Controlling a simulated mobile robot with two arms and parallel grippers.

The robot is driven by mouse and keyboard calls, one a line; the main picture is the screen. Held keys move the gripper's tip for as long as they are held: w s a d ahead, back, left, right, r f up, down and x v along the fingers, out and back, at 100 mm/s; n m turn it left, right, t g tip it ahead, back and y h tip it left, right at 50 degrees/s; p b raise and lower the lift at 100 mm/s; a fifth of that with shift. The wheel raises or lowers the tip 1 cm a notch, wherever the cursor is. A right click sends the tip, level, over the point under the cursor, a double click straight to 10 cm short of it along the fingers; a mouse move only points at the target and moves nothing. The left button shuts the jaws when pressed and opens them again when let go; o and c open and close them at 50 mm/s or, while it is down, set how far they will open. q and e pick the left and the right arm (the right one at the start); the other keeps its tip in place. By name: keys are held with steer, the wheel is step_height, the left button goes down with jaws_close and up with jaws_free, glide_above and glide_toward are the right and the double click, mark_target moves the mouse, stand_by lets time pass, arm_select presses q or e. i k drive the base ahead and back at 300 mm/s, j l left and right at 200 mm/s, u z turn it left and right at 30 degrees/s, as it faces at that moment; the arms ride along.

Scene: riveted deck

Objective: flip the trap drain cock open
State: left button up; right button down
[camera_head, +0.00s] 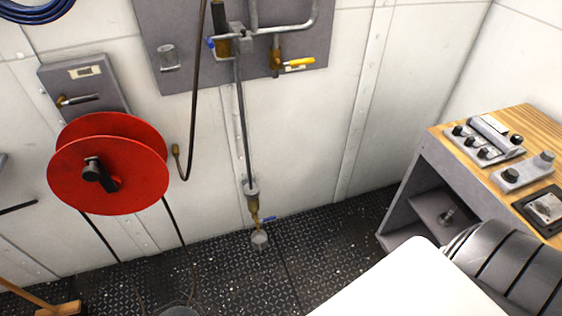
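The trap drain cock (255,212) is a small brass fitting at the foot of a thin vertical pipe (241,130), low on the white wall. Its small blue lever (268,218) sticks out to the right, roughly crosswise to the pipe. A small grey cup (260,240) is just below its outlet, near the deck. Neither of my grippers is in view. A white part and a dark ribbed part of my own arm fill the lower right.
A red hose reel (108,163) hangs at left, its dark hose trailing to the deck. A yellow-handled valve (298,64) is on the upper grey panel. A wood-topped console (520,125) stands at right. The deck (325,255) is open around the cup.

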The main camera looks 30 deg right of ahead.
mark_target(273, 217)
steer(key=z, duration=0.75)
